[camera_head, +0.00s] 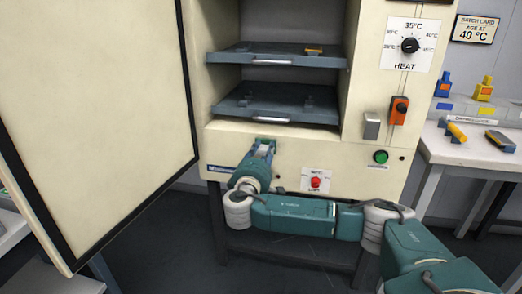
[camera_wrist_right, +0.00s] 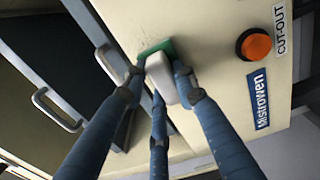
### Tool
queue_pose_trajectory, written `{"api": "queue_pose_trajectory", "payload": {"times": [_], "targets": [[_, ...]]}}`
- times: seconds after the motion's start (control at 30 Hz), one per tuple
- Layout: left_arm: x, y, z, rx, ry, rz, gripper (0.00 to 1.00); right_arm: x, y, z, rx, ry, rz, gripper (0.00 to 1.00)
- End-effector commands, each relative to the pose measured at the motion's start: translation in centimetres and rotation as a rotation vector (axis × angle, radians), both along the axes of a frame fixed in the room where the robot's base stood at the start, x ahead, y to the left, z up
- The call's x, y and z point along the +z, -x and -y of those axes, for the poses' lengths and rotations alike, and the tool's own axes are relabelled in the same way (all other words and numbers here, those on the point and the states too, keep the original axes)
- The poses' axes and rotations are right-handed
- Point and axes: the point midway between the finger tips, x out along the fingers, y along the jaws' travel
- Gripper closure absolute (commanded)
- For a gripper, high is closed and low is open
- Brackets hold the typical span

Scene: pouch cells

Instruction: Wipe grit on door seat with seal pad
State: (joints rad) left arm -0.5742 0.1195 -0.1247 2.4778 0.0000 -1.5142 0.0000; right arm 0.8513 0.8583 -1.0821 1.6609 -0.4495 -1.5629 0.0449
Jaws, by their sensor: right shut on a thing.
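My right gripper (camera_head: 264,147) is at the cream front of the open oven, just below the opening, in the head view. In the right wrist view, its blue fingers (camera_wrist_right: 160,84) are shut on the seal pad, which has a white grip (camera_wrist_right: 160,72) and a green face (camera_wrist_right: 152,48). The green face is at the cream door seat (camera_wrist_right: 118,42); whether it presses on it I cannot tell. My left gripper is not in view.
The oven door (camera_head: 95,110) stands open at the left. Two dark shelves, an upper one (camera_head: 235,57) and a lower one (camera_head: 235,108), have front handles. A red cut-out button (camera_head: 315,182) and a green button (camera_head: 381,157) sit near my right arm. A white side table (camera_head: 450,150) stands right.

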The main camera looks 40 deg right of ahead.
Motion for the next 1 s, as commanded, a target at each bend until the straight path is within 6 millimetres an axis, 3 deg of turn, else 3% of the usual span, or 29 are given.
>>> {"api": "queue_pose_trajectory", "payload": {"times": [0.3, 0.8, 1.0], "targets": [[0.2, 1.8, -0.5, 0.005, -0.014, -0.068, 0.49, 0.1, 1.4, 1.5, -0.003, 0.002, 0.001, 0.93], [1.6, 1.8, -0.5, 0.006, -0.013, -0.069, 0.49, 0.1, 4.2, 3.7, -0.005, 0.002, -0.001, 0.93], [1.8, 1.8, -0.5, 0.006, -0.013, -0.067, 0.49, 0.1, 4.5, 3.9, -0.004, 0.0, 0.0, 0.93]]}}
